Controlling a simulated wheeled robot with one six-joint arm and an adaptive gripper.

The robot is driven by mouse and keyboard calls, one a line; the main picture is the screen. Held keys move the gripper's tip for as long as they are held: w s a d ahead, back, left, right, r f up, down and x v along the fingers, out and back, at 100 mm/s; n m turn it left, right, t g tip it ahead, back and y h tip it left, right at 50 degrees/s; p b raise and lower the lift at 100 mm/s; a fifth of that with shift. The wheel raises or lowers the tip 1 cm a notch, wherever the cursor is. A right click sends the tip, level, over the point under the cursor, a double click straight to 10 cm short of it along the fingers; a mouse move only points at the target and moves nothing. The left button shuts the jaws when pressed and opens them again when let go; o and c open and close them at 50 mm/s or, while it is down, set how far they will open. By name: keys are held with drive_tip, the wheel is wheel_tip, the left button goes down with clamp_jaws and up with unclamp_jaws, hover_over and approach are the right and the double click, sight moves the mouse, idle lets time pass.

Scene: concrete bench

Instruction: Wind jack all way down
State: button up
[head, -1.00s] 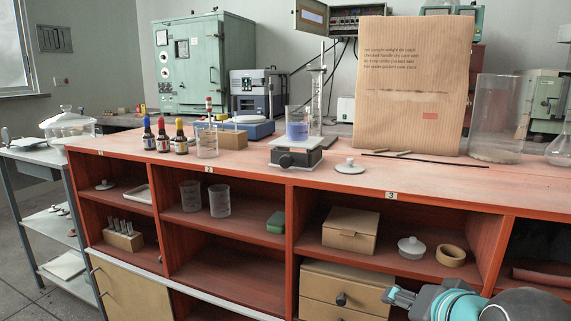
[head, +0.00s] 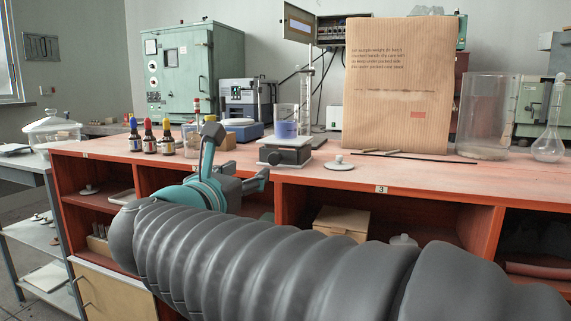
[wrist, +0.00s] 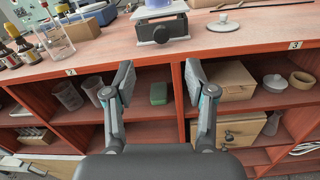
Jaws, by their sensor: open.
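The lab jack (head: 286,152) stands on the red bench top near its front edge, with a dark body and a pale top plate. A beaker of blue liquid (head: 287,128) stands on its plate. In the wrist view the jack (wrist: 161,30) is at the top centre, with a round dark knob (wrist: 161,35) facing me. My gripper (wrist: 160,80) is open and empty, its two fingers apart in front of the shelves and below the jack. In the head view my gripper (head: 238,160) is left of the jack, and my arm hides part of the shelves.
Dropper bottles (head: 150,137) stand left of the jack. A small white lid (head: 339,162) lies close to its right, by a thin dark rod (head: 420,157). A cardboard sheet (head: 398,85) and a glass cylinder (head: 483,115) stand further right.

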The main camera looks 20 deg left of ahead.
sight(274, 158)
drive_tip(key=shift+m, duration=0.4)
drive_tip(key=w, duration=0.4)
drive_tip(key=w+p, duration=0.1)
drive_tip(key=w, duration=0.8)
drive_tip(key=shift+w+d+f, duration=0.1)
drive_tip(key=shift+d+f, duration=0.15)
drive_tip(key=shift+d, duration=0.15)
drive_tip(key=shift+c, duration=0.3)
clamp_jaws()
